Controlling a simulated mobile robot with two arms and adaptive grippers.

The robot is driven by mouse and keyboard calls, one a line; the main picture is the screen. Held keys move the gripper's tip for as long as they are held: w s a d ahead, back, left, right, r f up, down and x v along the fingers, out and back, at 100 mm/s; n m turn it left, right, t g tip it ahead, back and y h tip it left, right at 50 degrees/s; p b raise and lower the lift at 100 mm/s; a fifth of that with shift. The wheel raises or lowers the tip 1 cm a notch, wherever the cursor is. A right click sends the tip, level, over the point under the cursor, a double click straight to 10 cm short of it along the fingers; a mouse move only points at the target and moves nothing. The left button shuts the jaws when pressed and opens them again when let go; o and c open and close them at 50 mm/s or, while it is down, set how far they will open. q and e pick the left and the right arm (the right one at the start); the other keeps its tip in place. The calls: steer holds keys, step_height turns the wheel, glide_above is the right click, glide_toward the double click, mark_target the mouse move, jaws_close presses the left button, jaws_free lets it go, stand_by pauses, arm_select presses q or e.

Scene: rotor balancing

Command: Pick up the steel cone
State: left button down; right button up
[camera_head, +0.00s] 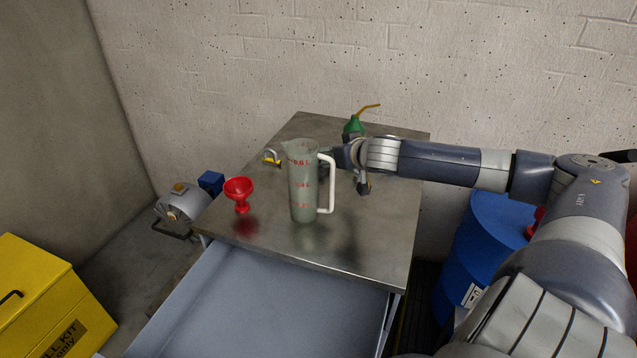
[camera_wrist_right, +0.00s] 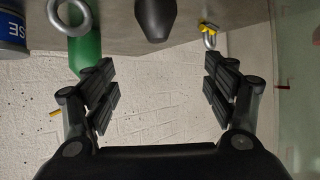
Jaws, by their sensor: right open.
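In the right wrist view, a smooth dark grey rounded thing (camera_wrist_right: 155,18), probably the steel cone, shows at the top edge between the fingers, partly cut off. My right gripper (camera_wrist_right: 158,88) is open, with nothing between its finger pads; the cone lies ahead of it, apart from the pads. In the head view the right gripper (camera_head: 330,160) is over the far part of the metal table (camera_head: 375,245), partly behind the measuring jug (camera_head: 303,190). I cannot make out the cone in that view. My left gripper is not in view.
A green oil can (camera_head: 353,127) stands behind the right wrist. A yellow padlock (camera_head: 272,158) and a red funnel (camera_head: 239,191) are left of the jug. The wrist view also shows a metal ring (camera_wrist_right: 89,14) and a blue-white tin (camera_wrist_right: 12,32). An open drawer (camera_head: 255,300) is in front.

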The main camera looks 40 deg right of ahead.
step_height(320, 180, down, 3)
steer(key=shift+w+d+r+b, duration=0.1)
steer(key=shift+b, duration=0.65)
steer(key=shift+w+d, duration=0.3)
steer(key=shift+w, duration=0.25)
steer(key=shift+a+p+x, duration=0.2)
steer(key=shift+p+x, duration=0.3)
steer(key=shift+x, duration=1.8)
steer(key=shift+f+p+x, duration=0.15)
steer(key=shift+p+x, duration=0.05)
steer(key=shift+x, duration=1.05)
steer(key=shift+f+p+x, duration=0.15)
steer(key=shift+p+x, duration=0.05)
steer(key=shift+x, duration=1.05)
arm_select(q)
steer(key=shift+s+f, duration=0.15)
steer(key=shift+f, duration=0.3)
arm_select(e)
steer(key=shift+s, duration=0.2)
steer(key=c, duration=1.4)
